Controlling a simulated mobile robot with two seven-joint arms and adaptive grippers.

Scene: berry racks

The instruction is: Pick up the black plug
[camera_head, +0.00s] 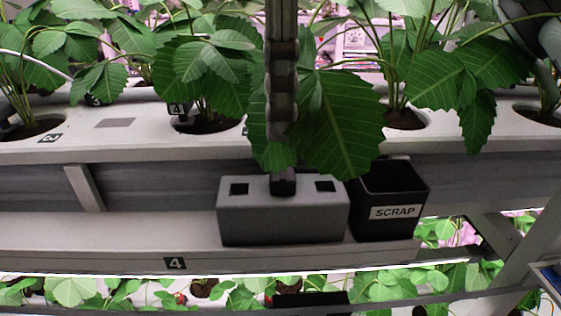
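A grey box (283,222) stands on the lower shelf ledge, with a dark square in its top at the left and another at the right. Between them a small black piece, likely the black plug (283,187), shows at the middle of the box top. My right gripper (284,152) comes straight down from the top, seen edge-on, with its tip right over or at this black piece. Leaves partly cover the gripper. I cannot tell whether its fingers are open or shut, or whether they touch the piece. My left gripper is not clearly visible.
A black bin labelled SCRAP (396,212) stands close to the right of the box. A white planter gutter (115,125) with several leafy plants runs behind and above. A large leaf (345,120) hangs beside the gripper. The ledge (110,228) left of the box is clear.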

